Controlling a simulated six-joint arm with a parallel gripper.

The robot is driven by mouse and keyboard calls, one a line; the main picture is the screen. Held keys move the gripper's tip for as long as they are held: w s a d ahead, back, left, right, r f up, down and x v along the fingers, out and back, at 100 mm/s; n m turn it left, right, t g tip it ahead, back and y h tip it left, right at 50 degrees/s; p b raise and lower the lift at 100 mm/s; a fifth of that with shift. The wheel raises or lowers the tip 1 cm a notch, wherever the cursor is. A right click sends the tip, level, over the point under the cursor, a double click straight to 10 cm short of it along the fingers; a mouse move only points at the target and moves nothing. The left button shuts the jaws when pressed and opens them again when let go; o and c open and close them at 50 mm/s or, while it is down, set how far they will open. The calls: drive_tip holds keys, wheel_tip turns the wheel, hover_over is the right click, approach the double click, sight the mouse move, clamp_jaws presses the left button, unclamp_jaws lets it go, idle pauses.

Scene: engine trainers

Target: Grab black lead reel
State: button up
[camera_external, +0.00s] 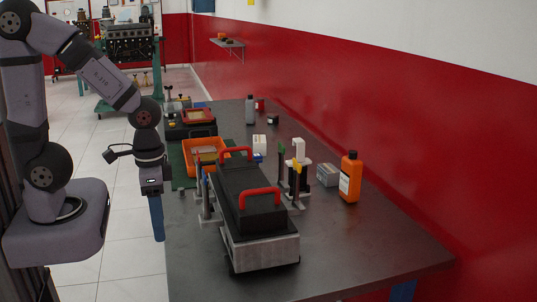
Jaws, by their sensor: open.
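I cannot pick out the black lead reel with certainty; several small dark items on the grey workbench (375,240) are too small to tell apart. My gripper (153,187) hangs pointing down at the bench's left edge, left of the orange tray (188,160) and the black engine block with red handles (250,200). It is open, and nothing shows between its fingers.
Posts with coloured tops (296,180) stand right of the engine block. An orange bottle (350,177), a grey box (327,175) and a grey bottle (250,110) stand near the red wall (400,110). The bench's front right is clear.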

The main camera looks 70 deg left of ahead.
drive_tip(key=w+d+r+n+t+h+p, duration=0.1)
drive_tip(key=w+r+n+h+p, duration=0.1)
drive_tip(key=w, duration=0.4)
drive_tip(key=w+d+r+n+t+h+p, duration=0.2)
drive_tip(key=w+r+n, duration=0.2)
drive_tip(key=w+n, duration=0.2)
drive_tip(key=w+d+r+n+t+h+p, duration=0.2)
drive_tip(key=w+r+n, duration=0.2)
drive_tip(key=w+n, duration=0.2)
drive_tip(key=shift+w+d+h, duration=0.15)
drive_tip(key=shift+w+h, duration=0.25)
drive_tip(key=shift+w, duration=0.15)
drive_tip(key=w+a+r+n+t+y+p, duration=0.1)
drive_tip(key=w+a+r+n+t+p, duration=0.15)
drive_tip(key=w+a+r+n, duration=0.3)
drive_tip(key=w+a+r+n+t+p, duration=0.1)
drive_tip(key=w+a+r+n+t, duration=0.1)
drive_tip(key=w+a+n+t, duration=0.45)
drive_tip(key=w+a+f+n+y+b, duration=0.3)
drive_tip(key=a+f+n, duration=0.1)
drive_tip(key=a, duration=0.5)
drive_tip(key=w+a+f+n+y+b, duration=0.3)
drive_tip(key=a+f+n, duration=0.2)
drive_tip(key=a, duration=0.5)
drive_tip(key=shift+w+n+g+y, duration=0.25)
drive_tip(key=shift+n+g+y, duration=0.05)
drive_tip(key=shift+n, duration=0.5)
